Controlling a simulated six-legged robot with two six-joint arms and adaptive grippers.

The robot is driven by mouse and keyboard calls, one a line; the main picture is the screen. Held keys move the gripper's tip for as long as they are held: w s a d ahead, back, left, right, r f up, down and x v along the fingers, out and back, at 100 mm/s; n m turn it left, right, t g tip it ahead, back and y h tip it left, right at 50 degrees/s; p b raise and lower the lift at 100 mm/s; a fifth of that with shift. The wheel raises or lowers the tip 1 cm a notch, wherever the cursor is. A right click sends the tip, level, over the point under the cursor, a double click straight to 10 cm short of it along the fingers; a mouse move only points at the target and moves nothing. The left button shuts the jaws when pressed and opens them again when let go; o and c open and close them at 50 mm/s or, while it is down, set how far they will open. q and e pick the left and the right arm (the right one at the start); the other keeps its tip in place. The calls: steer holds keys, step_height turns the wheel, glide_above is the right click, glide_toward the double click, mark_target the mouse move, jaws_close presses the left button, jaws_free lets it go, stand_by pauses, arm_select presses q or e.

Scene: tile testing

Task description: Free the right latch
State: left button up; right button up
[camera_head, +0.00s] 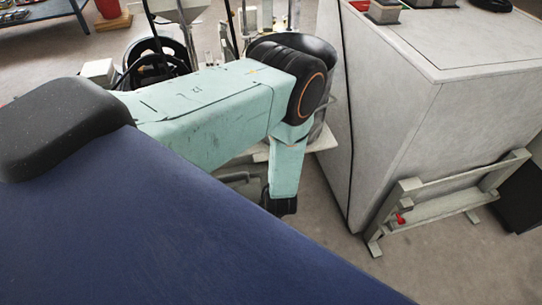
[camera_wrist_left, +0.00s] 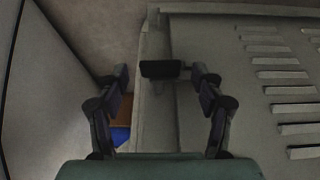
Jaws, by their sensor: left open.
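My left gripper (camera_wrist_left: 160,76) shows in the left wrist view with its two jointed dark fingers apart. A small dark block (camera_wrist_left: 160,69), which may be the latch, sits between the fingertips at the edge of a grey-green panel (camera_wrist_left: 215,50). I see gaps between the block and the fingertips, but cannot tell how deep the fingers reach around it.
Rows of pale slats (camera_wrist_left: 285,90) mark the panel's right side. A blue object (camera_wrist_left: 121,136) lies left below. In the head view, a large grey cabinet (camera_head: 400,110) stands right, with a low grey frame (camera_head: 440,208) at its foot. Floor shows in front.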

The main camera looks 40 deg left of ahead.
arm_select(q)
steer(key=shift+c, duration=0.3)
steer(key=c, duration=1.1)
steer(key=shift+w+d+g+y, duration=0.15)
steer(key=shift+w+g+y, duration=0.05)
steer(key=shift+g+y, duration=0.3)
steer(key=shift+w+d+m+g+y, duration=0.25)
steer(key=shift+m+g+y, duration=0.15)
steer(key=shift+g+y, duration=0.3)
steer(key=shift+w+d+g+y, duration=0.15)
steer(key=shift+w+g+y, duration=0.05)
steer(key=shift+g+y, duration=0.55)
steer(key=shift+w+m+g+y, duration=0.1)
steer(key=shift+m+g+y, duration=0.25)
steer(key=shift+m+g, duration=0.1)
steer(key=o, duration=1.2)
steer(key=shift+f, duration=0.1)
steer(key=shift+c, duration=0.2)
